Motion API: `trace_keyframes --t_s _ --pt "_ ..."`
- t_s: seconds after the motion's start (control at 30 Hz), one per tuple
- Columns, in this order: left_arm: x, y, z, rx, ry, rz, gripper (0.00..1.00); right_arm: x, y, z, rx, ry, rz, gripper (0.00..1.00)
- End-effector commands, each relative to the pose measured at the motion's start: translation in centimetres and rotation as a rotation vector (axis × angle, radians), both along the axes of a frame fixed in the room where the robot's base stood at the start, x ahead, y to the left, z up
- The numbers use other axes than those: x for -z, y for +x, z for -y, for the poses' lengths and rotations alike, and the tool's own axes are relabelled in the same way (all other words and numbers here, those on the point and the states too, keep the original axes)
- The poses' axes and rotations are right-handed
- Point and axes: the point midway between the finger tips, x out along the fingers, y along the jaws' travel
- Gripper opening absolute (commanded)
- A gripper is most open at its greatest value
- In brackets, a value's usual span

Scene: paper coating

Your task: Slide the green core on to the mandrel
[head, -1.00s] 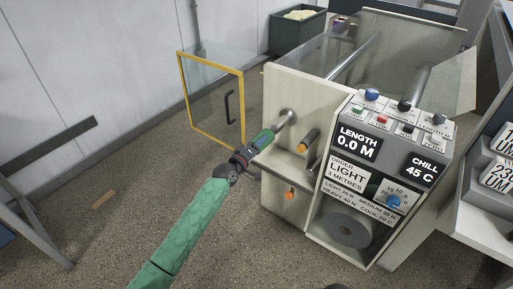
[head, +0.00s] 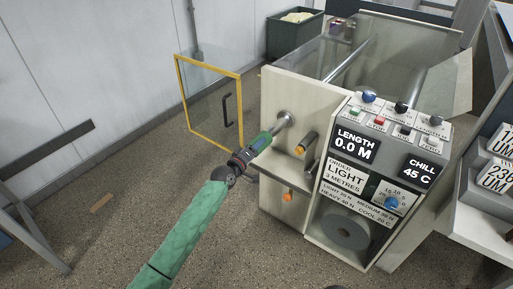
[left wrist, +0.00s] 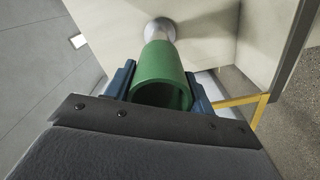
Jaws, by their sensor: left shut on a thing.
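The green core (head: 262,140) is a short hollow tube, held between the fingers of my left gripper (head: 250,150). In the left wrist view the core (left wrist: 160,65) lies between the two blue fingers (left wrist: 160,88), with its open near end facing the camera. The grey mandrel (head: 284,121) sticks out of the cream machine panel, in line with the core. In the left wrist view the mandrel (left wrist: 160,29) meets the core's far end. I cannot tell whether its tip is inside the core. My right gripper is not in view.
Orange-tipped shafts (head: 299,150) stick out beside the mandrel. A yellow-framed clear door (head: 240,110) stands open to the left. The control panel (head: 375,165) is on the right, with a grey roll (head: 345,232) below. The floor at left is mostly clear.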

Motion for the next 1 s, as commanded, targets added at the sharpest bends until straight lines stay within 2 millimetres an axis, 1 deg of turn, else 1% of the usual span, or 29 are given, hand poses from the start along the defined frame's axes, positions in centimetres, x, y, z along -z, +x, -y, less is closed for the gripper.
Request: trace_keyframes --t_s 0.43,0.57,1.0 --pt "-0.02 0.01 -0.02 0.000 0.000 0.000 0.32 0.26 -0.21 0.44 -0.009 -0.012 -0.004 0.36" --pt "-0.02 0.03 -0.01 0.000 0.000 0.000 0.32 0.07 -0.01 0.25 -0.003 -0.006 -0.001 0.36" --pt "0.02 0.70 0.48 0.000 0.000 0.000 0.32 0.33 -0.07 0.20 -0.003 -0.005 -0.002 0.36"
